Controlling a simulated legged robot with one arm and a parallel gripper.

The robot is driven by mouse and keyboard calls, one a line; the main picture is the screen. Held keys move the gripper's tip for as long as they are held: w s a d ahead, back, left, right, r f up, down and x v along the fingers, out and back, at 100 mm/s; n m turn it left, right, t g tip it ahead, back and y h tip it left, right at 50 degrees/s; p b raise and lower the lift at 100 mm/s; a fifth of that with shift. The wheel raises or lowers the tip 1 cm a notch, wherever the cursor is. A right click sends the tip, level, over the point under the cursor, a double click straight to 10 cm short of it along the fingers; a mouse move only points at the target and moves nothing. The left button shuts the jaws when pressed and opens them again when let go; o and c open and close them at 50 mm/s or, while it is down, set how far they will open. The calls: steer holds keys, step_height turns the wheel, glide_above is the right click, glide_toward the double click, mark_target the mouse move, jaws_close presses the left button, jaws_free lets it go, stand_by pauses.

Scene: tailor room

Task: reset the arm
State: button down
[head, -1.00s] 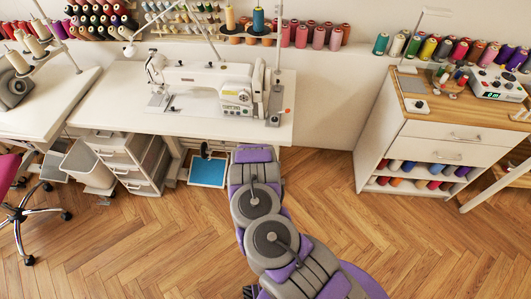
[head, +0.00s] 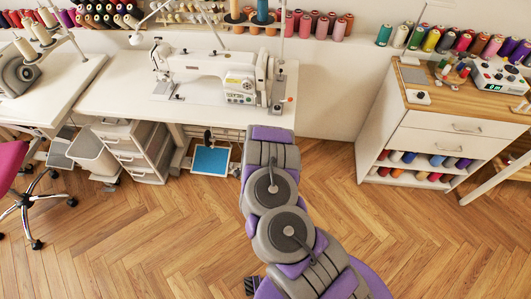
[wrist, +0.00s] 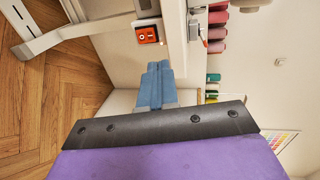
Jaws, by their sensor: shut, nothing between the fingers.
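My arm (head: 280,215) rises from the bottom of the head view, with its purple and grey links in front of the floor and the right end of the sewing table. My gripper is not clearly seen in the head view. In the wrist view, my gripper (wrist: 155,68) shows as narrow blue-grey fingers beyond a dark plate and purple housing. The fingers are together, with nothing between them. They point toward the white table edge and an orange switch (wrist: 147,35); I cannot tell the gap to these.
A white sewing table (head: 120,95) with a sewing machine (head: 215,75) stands ahead, drawers (head: 140,150) and a blue pedal (head: 210,160) below. A white cabinet (head: 440,130) with spools stands right. A pink chair (head: 12,165) is at left. The wooden floor between is clear.

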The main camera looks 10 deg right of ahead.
steer(key=shift+s+a+r, duration=0.1)
steer(key=shift+s+a, duration=0.15)
steer(key=shift+s, duration=0.05)
steer(key=shift+d, duration=0.1)
steer(key=w+a+r+n+g+y, duration=0.35)
steer(key=a+r+n+y, duration=0.2)
steer(key=a+r, duration=0.45)
steer(key=s+a+r+n+g+y, duration=0.35)
steer(key=s+r+n, duration=0.3)
steer(key=r, duration=0.25)
steer(key=s+d+r+n+g+h, duration=0.1)
steer(key=s+d+r+n+g, duration=0.2)
steer(key=s, duration=0.9)
steer(key=s+d+r+n+g+h, duration=0.1)
steer(key=s+d+r+n+g, duration=0.2)
steer(key=s+d+r, duration=0.5)
steer(key=s+d+r+n+g+h, duration=0.2)
steer(key=s+d+r, duration=0.3)
steer(key=s, duration=1.3)
steer(key=shift+d+r+n+g, duration=0.4)
steer(key=shift+r+n+g, duration=0.3)
steer(key=shift+n, duration=0.1)
